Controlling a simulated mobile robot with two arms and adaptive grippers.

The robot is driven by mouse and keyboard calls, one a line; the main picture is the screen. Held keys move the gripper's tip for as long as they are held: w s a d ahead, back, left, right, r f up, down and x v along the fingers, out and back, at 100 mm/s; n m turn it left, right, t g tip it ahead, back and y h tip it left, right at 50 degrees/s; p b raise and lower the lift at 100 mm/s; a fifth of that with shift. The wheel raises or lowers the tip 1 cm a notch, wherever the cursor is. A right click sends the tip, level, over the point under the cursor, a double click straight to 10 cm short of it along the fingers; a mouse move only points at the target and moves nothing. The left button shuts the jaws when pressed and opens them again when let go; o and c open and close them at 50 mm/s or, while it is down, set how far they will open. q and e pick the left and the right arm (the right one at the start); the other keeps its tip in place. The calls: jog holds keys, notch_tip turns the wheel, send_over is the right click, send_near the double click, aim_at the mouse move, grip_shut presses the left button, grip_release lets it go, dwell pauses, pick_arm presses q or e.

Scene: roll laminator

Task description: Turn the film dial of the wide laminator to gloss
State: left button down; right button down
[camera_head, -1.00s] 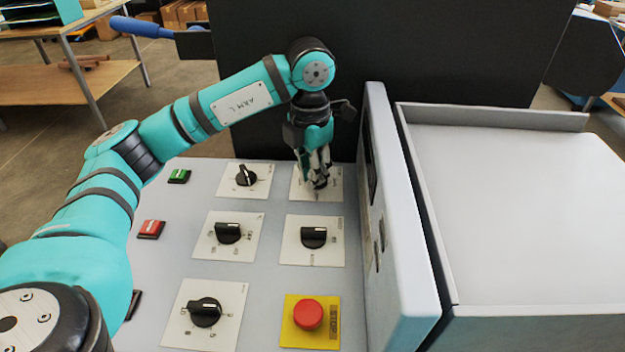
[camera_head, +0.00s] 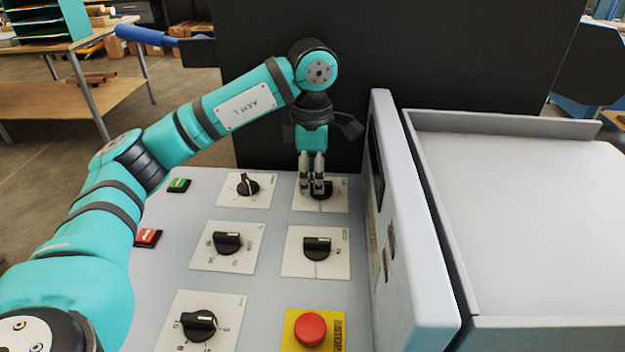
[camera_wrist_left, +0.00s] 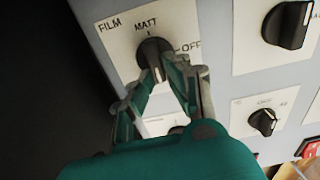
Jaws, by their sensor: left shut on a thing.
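The film dial (camera_head: 322,194) is a black knob on a white plate at the far right of the laminator's grey control panel (camera_head: 275,222). My left gripper (camera_head: 316,188) reaches down from above and is shut on this dial. In the left wrist view the dial (camera_wrist_left: 151,48) sits between the two fingertips (camera_wrist_left: 158,70). FILM, MATT and OFF can be read around it. A pale line shows on the dial's lower end there. A gloss mark is not readable; the fingers cover part of the plate. My right gripper is not in view.
Several other black dials share the panel, one (camera_head: 317,248) just in front of the film dial and one (camera_head: 247,187) to its left. A red stop button (camera_head: 310,329) sits at the front. A raised pale wall (camera_head: 417,230) stands close on the right.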

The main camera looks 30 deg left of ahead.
aim_at(312, 182)
pick_arm(q)
jog(key=shift+r, duration=0.1)
dwell(0.3)
jog(key=c, duration=1.3)
grip_release()
jog(key=shift+c, duration=0.2)
notch_tip(312, 182, up, 12)
